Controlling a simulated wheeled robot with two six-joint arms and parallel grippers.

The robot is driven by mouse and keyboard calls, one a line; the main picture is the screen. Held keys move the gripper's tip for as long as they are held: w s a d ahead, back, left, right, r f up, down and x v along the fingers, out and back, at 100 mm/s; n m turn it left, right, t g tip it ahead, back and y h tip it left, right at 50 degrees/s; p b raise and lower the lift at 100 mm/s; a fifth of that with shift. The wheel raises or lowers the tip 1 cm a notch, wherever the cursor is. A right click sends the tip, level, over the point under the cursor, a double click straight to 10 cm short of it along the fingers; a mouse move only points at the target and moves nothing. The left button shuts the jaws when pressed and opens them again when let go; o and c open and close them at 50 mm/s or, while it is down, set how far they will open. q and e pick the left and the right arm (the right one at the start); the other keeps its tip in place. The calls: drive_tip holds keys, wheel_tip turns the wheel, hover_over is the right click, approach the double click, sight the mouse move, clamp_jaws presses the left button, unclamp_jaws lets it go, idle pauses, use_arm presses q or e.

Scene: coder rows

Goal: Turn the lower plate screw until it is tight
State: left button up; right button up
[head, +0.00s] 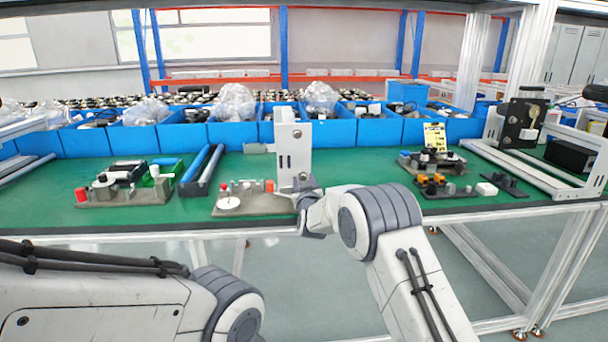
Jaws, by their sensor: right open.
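A pale upright metal plate (290,155) stands at the middle of the green bench, at the back of a small grey fixture base (240,208). A dark upper screw (297,133) shows on the plate. The lower plate screw (303,176) shows as a small dark spot low on the plate, just above my right gripper. My right gripper (304,187) is open, close in front of the plate's lower end and partly covering it. I cannot tell whether it touches the screw. My left arm shows at the lower left, but its gripper is out of view.
Blue bins (231,132) line the back of the bench. A fixture with a red knob and green block (125,187) stands left, beside a dark tray with blue rods (201,170). More fixtures (433,165) and a metal frame (530,170) stand right. Bare green mat (350,170) lies between.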

drive_tip(key=n, duration=0.2)
drive_tip(key=shift+n+p, duration=0.3)
drive_tip(key=shift+n, duration=0.3)
use_arm(q)
drive_tip(key=shift+r, duration=0.6)
drive_tip(key=shift+f, duration=0.15)
